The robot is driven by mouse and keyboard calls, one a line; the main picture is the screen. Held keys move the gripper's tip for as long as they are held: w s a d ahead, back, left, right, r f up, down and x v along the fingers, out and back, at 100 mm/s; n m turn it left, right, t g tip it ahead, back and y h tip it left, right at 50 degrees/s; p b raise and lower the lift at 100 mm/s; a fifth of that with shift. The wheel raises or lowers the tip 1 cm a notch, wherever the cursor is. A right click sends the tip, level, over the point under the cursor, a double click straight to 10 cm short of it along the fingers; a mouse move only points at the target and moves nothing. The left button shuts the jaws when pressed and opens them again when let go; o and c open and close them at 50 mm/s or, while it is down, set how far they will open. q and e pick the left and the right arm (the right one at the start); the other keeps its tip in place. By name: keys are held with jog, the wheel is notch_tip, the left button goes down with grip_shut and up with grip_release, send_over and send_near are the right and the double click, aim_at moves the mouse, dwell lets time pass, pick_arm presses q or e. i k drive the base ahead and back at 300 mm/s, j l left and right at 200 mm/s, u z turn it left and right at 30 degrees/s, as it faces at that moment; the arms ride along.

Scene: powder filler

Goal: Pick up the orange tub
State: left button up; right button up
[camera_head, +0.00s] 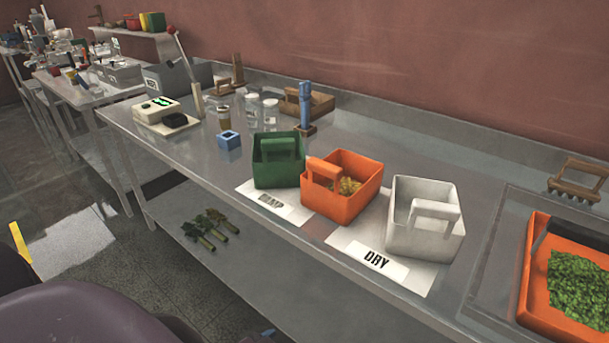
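The orange tub (336,206) stands upright on the metal bench, between a green tub (266,172) and a white tub (441,242). It has an orange handle across its top and holds yellowish-green pieces. It stands at the edge between two white label sheets, one reading DRY (383,271); the other label is partly hard to read. A larger orange tray (538,306) with green leafy bits is at the right edge, partly cut off. Neither of my grippers is in view.
A blue block (229,140), glass jars (270,113), a blue upright tool (305,106) and a scale (158,110) stand farther left on the bench. A wooden brush (577,181) lies at the far right. Dark green objects (210,229) lie on the lower shelf.

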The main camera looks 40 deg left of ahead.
aim_at(337, 187)
jog(key=u, duration=0.95)
